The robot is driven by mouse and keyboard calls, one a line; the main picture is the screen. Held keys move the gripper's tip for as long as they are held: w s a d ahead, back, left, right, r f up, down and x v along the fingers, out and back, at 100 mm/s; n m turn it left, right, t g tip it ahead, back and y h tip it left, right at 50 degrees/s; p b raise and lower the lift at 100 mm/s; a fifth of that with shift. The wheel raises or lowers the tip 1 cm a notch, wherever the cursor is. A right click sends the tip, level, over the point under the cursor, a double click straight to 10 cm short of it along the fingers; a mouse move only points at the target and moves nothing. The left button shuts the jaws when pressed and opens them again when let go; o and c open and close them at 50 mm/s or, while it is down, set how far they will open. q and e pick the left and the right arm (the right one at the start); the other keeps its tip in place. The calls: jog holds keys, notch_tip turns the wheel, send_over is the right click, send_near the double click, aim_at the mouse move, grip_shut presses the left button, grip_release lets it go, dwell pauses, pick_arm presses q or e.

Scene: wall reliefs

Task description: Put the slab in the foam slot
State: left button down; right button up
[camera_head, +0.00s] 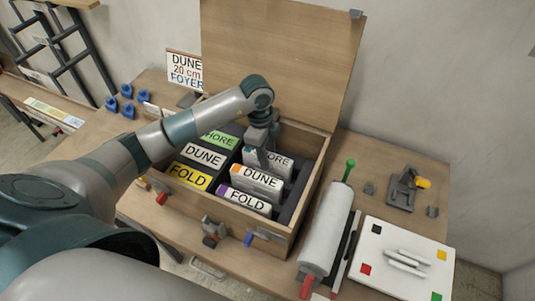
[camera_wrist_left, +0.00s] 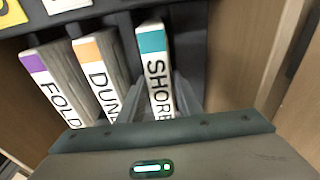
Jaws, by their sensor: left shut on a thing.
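My left gripper (camera_head: 262,143) reaches down into the open wooden crate (camera_head: 312,196) and is shut on the SHORE slab (camera_head: 275,163), a grey slab with a white label edge and teal end. In the left wrist view the SHORE slab (camera_wrist_left: 156,70) stands between the fingers. The DUNE slab (camera_head: 256,178), with an orange end, and the FOLD slab (camera_head: 244,201), with a purple end, stand beside it in the dark foam (camera_head: 291,202). How deep the SHORE slab sits in the foam is unclear. My right gripper is not in view.
Green, white and yellow cards (camera_head: 189,177) lie on the crate's left side. The raised lid (camera_head: 280,60) stands behind. A sign (camera_head: 185,70) reads DUNE 20 cm FOYER. A white roll (camera_head: 326,230), a white panel (camera_head: 400,258) and a grey fixture (camera_head: 403,190) occupy the table's right.

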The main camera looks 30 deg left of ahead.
pick_arm(q)
jog(key=shift+f, duration=0.1)
jog(key=c, duration=1.3)
grip_release()
jog(key=shift+r, duration=0.2)
jog(key=shift+r, duration=0.35)
jog(key=shift+a+r+b, duration=0.25)
jog(key=shift+r+b, duration=0.35)
jog(key=shift+r, duration=1.25)
jog(key=shift+a+r+b, duration=0.2)
jog(key=shift+r+b, duration=0.45)
jog(key=shift+r, duration=1.15)
jog(key=shift+a+r+b, duration=0.25)
jog(key=shift+r+b, duration=0.35)
jog(key=shift+r, duration=1.25)
